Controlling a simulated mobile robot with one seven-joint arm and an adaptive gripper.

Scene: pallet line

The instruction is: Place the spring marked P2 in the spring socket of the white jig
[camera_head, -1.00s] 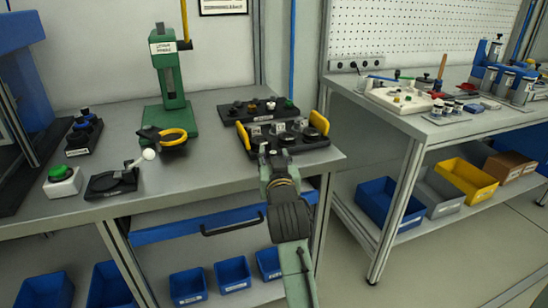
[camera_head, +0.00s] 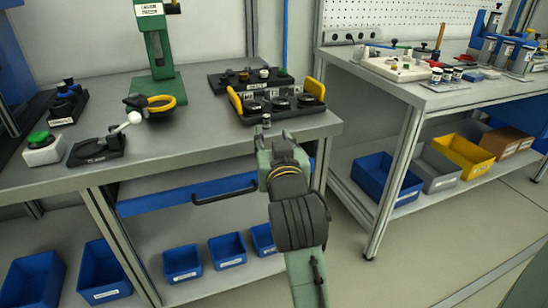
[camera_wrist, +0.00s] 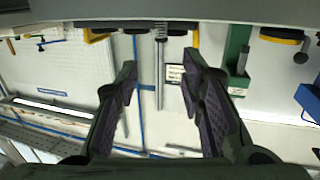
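My gripper (camera_head: 275,141) is in front of the left bench's edge, below the black tray with yellow handles. In the wrist view, my gripper (camera_wrist: 165,90) has its two fingers well apart with nothing clasped. A slim, ribbed, spring-like piece (camera_wrist: 161,32) shows beyond the gap between the fingers. In the head view a small grey upright piece (camera_head: 266,120) stands at the tray's front, just beyond the fingers. It may be the same piece; no P2 mark is readable. A white jig (camera_head: 408,76) with small coloured parts lies on the right bench. Its spring socket cannot be made out.
The black tray (camera_head: 288,117) holds several dark round parts. Another black tray (camera_head: 225,82) lies behind it. A green press (camera_head: 155,45), a yellow-ringed black piece (camera_head: 150,104) and a lever box (camera_head: 95,150) stand left. A floor gap separates the benches.

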